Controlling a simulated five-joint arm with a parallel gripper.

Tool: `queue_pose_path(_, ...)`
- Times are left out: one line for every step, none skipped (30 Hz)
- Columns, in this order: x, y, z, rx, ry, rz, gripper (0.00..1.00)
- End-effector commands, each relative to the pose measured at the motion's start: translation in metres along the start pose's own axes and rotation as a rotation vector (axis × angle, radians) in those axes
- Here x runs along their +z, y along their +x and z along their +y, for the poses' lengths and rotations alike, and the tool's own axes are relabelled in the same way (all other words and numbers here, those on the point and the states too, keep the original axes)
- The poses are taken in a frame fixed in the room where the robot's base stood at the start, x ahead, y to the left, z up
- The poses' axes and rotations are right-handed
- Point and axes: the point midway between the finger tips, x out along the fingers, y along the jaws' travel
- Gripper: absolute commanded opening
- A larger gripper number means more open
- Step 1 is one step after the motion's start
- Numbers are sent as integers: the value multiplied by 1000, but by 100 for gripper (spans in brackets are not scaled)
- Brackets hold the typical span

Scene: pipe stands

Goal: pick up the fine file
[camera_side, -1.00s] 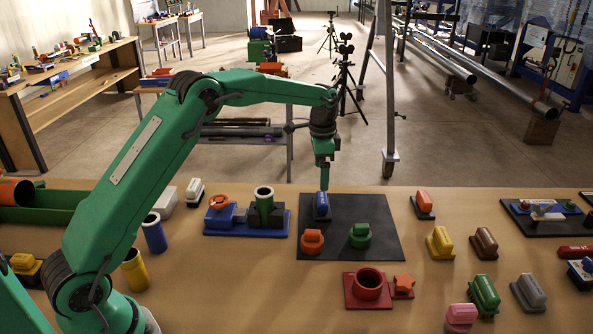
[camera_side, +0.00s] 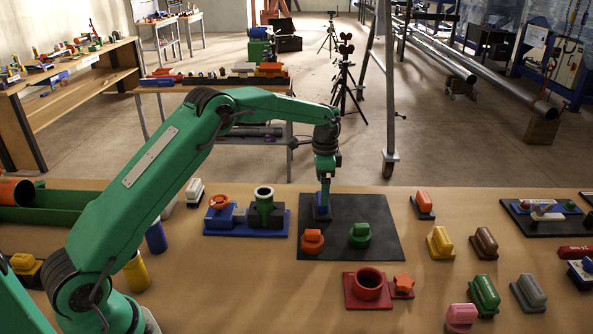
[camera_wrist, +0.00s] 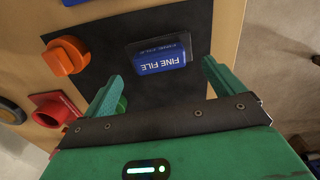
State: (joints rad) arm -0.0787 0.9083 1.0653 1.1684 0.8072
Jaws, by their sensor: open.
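The fine file is a blue block with white "FINE FILE" lettering (camera_wrist: 162,57); the lettering reads upside down in the wrist view. In the side view the fine file (camera_side: 322,212) sits at the back left of a black mat (camera_side: 375,212), partly hidden by my gripper. My gripper (camera_side: 324,192) points down right over it. In the wrist view my gripper (camera_wrist: 161,72) is open, with one green finger to each side and the file ahead between them. I cannot tell whether the fingers touch it.
An orange knob piece (camera_side: 312,240) and a green one (camera_side: 359,236) stand on the mat's front half. A blue stand with a green pipe (camera_side: 264,206) is just left. A red ring stand (camera_side: 368,287) is in front. Several coloured blocks stand at right.

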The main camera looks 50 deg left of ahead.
Motion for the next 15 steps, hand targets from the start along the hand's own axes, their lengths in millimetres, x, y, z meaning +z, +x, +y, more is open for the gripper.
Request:
queue_pose_path(0, 1, 0, 0, 0, 0, 94)
queue_pose_path(0, 2, 0, 0, 0, 0, 94)
queue_pose_path(0, 4, 0, 0, 0, 0, 94)
queue_pose_path(0, 5, 0, 0, 0, 0, 94)
queue_pose_path(0, 8, 0, 0, 0, 0, 94)
queue_pose_path(0, 11, 0, 1, 0, -1, 94)
queue_pose_path(0, 14, 0, 1, 0, -1, 94)
queue_pose_path(0, 17, 1, 1, 0, -1, 94)
queue_pose_path(0, 22, 1, 1, 0, -1, 94)
queue_pose_path(1, 26, 1, 2, 0, -2, 94)
queue_pose_path(1, 30, 1, 2, 0, -2, 94)
queue_pose_path(1, 35, 1, 2, 0, -2, 94)
queue_pose_path(1, 38, 1, 1, 0, -1, 94)
queue_pose_path(1, 41, 1, 1, 0, -1, 94)
queue_pose_path(1, 44, 1, 1, 0, -1, 94)
